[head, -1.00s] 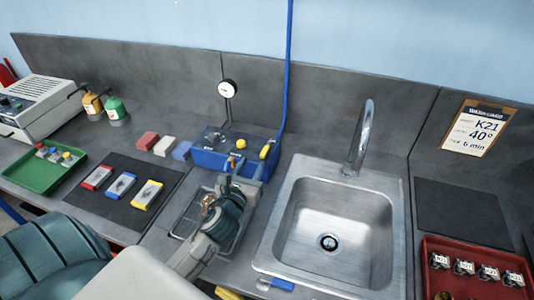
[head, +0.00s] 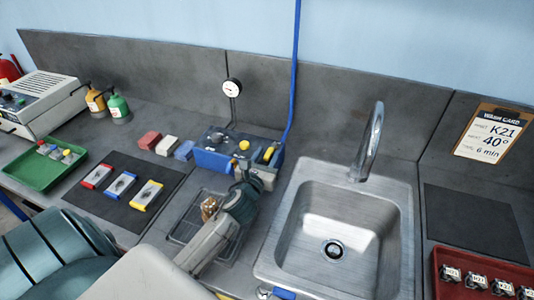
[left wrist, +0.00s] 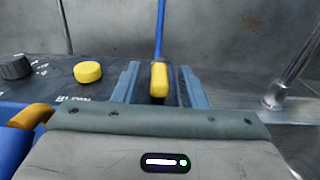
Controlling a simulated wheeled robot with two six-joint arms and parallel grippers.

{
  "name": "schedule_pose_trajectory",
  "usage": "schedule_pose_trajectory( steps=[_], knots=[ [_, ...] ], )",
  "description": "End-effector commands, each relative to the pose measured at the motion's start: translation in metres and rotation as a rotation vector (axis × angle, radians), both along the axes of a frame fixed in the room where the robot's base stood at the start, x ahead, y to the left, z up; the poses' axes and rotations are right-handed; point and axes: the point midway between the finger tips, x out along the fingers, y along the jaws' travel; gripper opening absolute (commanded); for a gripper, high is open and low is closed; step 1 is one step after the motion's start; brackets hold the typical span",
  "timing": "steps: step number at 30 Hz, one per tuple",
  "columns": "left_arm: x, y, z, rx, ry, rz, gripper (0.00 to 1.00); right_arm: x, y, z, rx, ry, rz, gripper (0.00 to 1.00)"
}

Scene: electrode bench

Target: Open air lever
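The air lever (head: 268,154) is a yellow handle at the right end of the blue box (head: 210,158), at the foot of the blue hose. In the left wrist view the yellow lever (left wrist: 159,78) stands upright between my finger plates, with gaps on both sides. My left gripper (head: 256,172) is at the front right of the box, fingers apart and holding nothing; its fingers also show in the left wrist view (left wrist: 158,88). I cannot tell how deep the lever is between them. My right gripper is not in view.
A yellow knob (head: 244,145) sits on the box left of the lever. The steel sink (head: 290,235) and tap (head: 370,145) are to the right. A gauge (head: 232,87) stands behind the box.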

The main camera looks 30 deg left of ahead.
Motion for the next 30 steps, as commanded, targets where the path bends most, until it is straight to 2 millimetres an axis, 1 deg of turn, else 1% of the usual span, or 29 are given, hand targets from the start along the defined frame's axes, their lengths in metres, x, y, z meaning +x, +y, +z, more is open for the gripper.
schedule_pose_trajectory(
  steps=[3, 9, 10, 14, 15, 16, 23, 30],
  knots=[
    [0.004, 0.001, 0.0, -0.001, 0.0, 0.0, 0.38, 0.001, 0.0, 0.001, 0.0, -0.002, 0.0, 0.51],
    [0.004, 0.001, -0.001, -0.001, 0.0, 0.0, 0.38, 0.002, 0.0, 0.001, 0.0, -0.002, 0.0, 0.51],
    [0.004, 0.001, 0.0, -0.001, 0.0, 0.0, 0.36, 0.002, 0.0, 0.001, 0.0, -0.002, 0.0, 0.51],
    [0.004, 0.001, 0.0, -0.001, 0.0, 0.0, 0.11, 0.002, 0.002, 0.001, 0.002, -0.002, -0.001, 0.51],
    [0.004, 0.001, 0.0, 0.0, 0.0, 0.0, 0.03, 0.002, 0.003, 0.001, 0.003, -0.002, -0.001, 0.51],
    [0.004, 0.001, 0.0, -0.001, 0.0, 0.0, 0.0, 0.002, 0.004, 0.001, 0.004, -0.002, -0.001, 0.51],
    [0.004, 0.0, -0.001, -0.001, 0.0, 0.007, 0.0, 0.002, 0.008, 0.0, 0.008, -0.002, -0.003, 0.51],
    [0.009, -0.011, -0.002, -0.007, -0.002, 0.123, 0.0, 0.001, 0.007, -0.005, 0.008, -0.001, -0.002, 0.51]
  ],
)
